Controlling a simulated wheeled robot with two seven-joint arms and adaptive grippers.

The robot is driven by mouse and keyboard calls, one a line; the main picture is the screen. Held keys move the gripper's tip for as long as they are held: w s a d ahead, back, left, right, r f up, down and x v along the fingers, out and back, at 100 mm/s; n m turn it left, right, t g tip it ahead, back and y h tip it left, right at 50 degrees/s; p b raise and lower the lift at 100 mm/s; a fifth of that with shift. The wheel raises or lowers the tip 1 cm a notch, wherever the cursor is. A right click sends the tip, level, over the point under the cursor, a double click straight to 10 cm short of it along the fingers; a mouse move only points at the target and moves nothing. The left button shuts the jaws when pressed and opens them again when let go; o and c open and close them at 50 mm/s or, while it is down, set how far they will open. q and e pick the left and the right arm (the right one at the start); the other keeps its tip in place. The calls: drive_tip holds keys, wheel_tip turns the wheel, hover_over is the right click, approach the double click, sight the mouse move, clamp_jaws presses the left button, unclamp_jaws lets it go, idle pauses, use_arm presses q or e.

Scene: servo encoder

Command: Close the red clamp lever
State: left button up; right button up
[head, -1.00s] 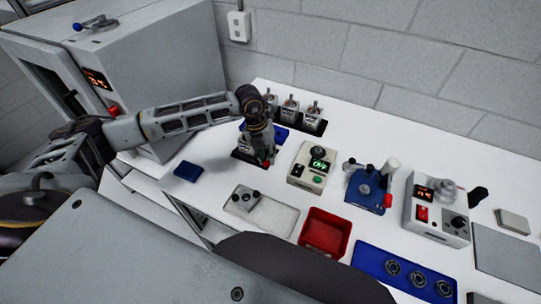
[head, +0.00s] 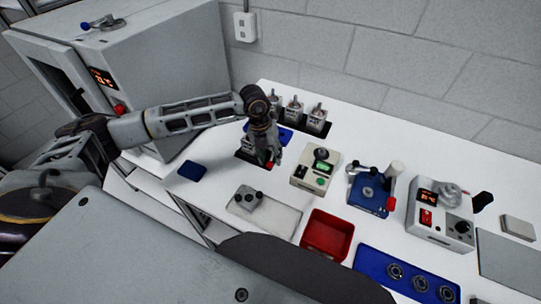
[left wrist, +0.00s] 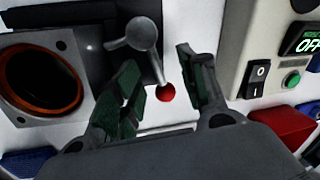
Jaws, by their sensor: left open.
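The clamp lever shows in the left wrist view as a grey metal rod from a grey ball to a red knob (left wrist: 166,92). In the head view its red end (head: 269,164) shows just beside my left gripper (head: 266,152). In the left wrist view my left gripper (left wrist: 162,88) is open, with its green-padded fingers on either side of the rod and red knob. I cannot tell whether either finger touches it. The clamp's base is partly hidden by my gripper in the head view. My right gripper is not in view.
A boxy device with a green-lit display (head: 314,170) stands close to the right of the clamp. Several grey units (head: 294,110) stand behind. A blue fixture (head: 370,192) with its own red-ended handle is farther right. A red bin (head: 327,236) and pale tray (head: 275,219) lie in front.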

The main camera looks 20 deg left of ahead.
use_arm(q)
wheel_tip(320, 180, up, 8)
drive_tip(key=a, duration=0.1)
drive_tip(key=shift+s+a, duration=0.15)
drive_tip(key=shift+a, duration=0.05)
idle(0.4)
drive_tip(key=shift+f, duration=0.1)
